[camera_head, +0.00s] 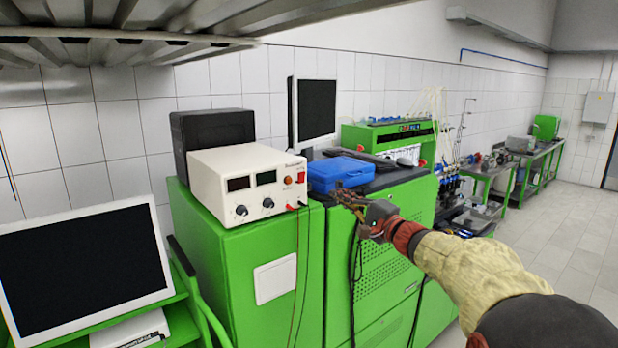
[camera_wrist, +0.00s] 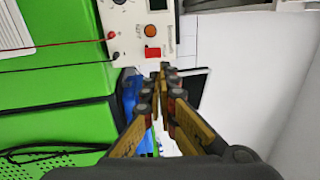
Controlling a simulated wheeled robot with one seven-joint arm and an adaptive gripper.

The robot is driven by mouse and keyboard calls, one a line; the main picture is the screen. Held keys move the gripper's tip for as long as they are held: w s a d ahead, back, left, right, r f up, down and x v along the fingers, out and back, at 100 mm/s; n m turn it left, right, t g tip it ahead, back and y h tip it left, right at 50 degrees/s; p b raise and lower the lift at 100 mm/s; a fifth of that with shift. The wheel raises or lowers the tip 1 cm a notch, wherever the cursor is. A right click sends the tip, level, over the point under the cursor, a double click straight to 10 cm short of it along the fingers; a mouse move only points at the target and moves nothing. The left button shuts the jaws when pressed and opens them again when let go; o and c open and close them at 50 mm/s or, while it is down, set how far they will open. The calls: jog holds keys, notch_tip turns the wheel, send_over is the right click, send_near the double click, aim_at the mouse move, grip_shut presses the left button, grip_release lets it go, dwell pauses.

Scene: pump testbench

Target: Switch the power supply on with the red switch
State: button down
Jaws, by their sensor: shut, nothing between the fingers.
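The power supply (camera_head: 246,183) is a cream box with two dark displays and two black knobs, standing on a green cabinet. Its red switch (camera_head: 301,177) is at the upper right of the front panel. In the wrist view the power supply (camera_wrist: 134,20) appears turned sideways at the top, with the red switch (camera_wrist: 152,53) just above my fingertips and an orange round light beside it. My gripper (camera_head: 338,193) is shut and empty, to the right of the power supply in the head view. In the wrist view my gripper (camera_wrist: 164,70) points towards the panel's switch edge, apart from the switch as far as I can tell.
A blue case (camera_head: 340,173) lies on the cabinet behind my gripper. A red and a black cable (camera_head: 298,245) hang from the panel down the green cabinet (camera_head: 225,250). A black box (camera_head: 212,130) and a monitor (camera_head: 312,110) stand behind. Another screen (camera_head: 85,265) is at lower left.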

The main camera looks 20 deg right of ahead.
aim_at(303, 173)
dwell(0.3)
jog(key=shift+r, duration=0.1)
jog(key=p+x, duration=0.4)
jog(key=x, duration=1)
jog(key=shift+w+a+r+g+p, duration=0.15)
jog(key=shift+w+r+g+p, duration=0.2)
jog(key=shift+p, duration=0.3)
jog(key=shift+f, duration=0.3)
